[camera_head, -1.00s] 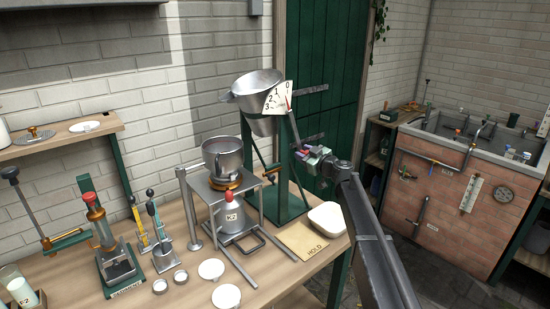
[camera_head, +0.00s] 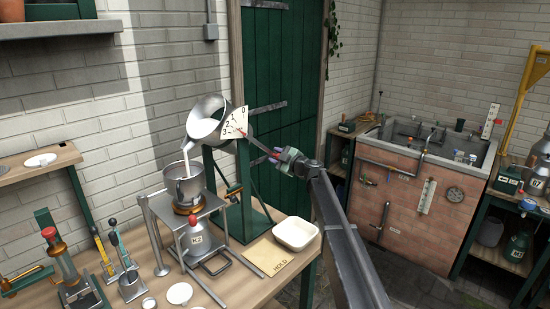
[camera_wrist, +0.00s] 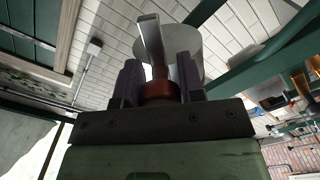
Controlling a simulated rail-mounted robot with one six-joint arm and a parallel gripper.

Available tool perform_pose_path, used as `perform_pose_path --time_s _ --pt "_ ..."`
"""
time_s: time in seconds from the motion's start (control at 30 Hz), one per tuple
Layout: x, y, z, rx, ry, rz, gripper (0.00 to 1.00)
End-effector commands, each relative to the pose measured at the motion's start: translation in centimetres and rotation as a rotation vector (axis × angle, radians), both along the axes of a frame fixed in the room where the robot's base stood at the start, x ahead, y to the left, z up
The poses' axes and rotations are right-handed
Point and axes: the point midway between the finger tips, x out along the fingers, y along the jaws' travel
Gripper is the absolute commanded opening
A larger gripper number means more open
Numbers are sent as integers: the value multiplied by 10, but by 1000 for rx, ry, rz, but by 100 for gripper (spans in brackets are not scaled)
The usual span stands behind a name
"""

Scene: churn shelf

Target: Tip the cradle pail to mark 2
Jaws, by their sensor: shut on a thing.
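The metal cradle pail (camera_head: 207,118) hangs tipped to the left in its green stand (camera_head: 222,190). A white stream (camera_head: 186,160) runs from its lip into the metal pot (camera_head: 184,187) below. The white dial plate (camera_head: 235,122), numbered 0 to 3, is beside the pail; I cannot read the pointer's exact mark. The pail's lever (camera_head: 255,142) slopes down right to my gripper (camera_head: 279,155). In the wrist view my gripper (camera_wrist: 160,75) is shut on the lever's red-brown grip (camera_wrist: 160,91), with the flat metal lever rising beyond it.
The pot stands on a metal stand (camera_head: 208,205) over a red-capped K-2 bottle (camera_head: 196,238). A HOLD card (camera_head: 270,256) and white tray (camera_head: 296,234) lie at the bench's right. A brick sink unit (camera_head: 400,190) stands farther right.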

Motion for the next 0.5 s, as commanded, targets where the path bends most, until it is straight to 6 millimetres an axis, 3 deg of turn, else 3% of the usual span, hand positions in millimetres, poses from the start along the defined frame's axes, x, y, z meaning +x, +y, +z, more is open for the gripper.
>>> perform_pose_path --time_s 0.27,0.3,0.43,0.5 --pt "0 0 0 0 0 0 0" --pt "0 0 0 0 0 0 39" --pt "0 0 0 0 0 0 59" --pt "0 0 0 0 0 0 60"
